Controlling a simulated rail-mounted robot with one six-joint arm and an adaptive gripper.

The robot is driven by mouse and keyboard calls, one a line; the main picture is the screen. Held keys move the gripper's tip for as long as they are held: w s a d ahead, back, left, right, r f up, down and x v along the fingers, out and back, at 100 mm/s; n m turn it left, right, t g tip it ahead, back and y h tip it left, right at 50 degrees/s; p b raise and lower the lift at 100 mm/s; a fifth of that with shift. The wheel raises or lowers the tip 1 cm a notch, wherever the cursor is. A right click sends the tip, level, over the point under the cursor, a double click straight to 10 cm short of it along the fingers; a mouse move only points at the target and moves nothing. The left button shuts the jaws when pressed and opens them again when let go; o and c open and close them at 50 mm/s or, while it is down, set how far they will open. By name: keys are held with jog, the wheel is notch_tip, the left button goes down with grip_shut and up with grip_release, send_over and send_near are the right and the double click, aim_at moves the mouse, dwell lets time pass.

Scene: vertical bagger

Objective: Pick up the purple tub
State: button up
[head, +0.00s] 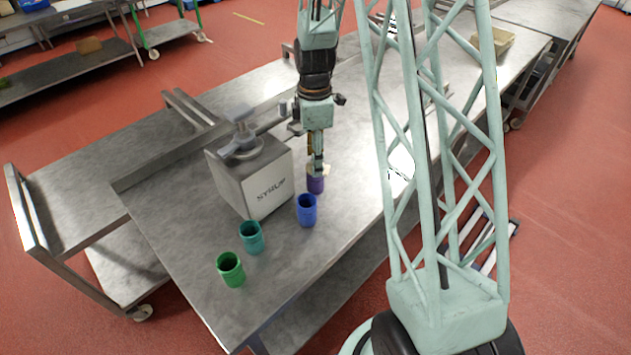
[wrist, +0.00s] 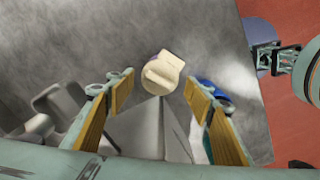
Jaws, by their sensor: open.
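The purple tub (head: 316,185) stands on the steel table beside the syrup box, behind the blue tub. A cream piece (wrist: 162,72) sits at its top, and in the wrist view it hides most of what is below. My gripper (head: 317,167) points down directly over the purple tub, its tips close to the tub's top. In the wrist view my gripper (wrist: 158,80) is open, with the cream piece in the gap between the two fingertips. I cannot tell from these views whether the fingers touch anything.
The blue tub (head: 306,211) stands close in front, partly behind the right finger in the wrist view (wrist: 217,90). A teal tub (head: 251,237) and a green tub (head: 230,269) stand farther forward. The grey syrup box (head: 250,178) is close on the left. The table's right edge is near.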

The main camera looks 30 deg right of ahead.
aim_at(316, 181)
jog(key=shift+f, duration=2.65)
jog(key=shift+d+f+p, duration=0.2)
jog(key=shift+f+p, duration=0.3)
jog(key=shift+f, duration=2.1)
jog(key=shift+c, duration=0.7)
jog(key=c, duration=0.8)
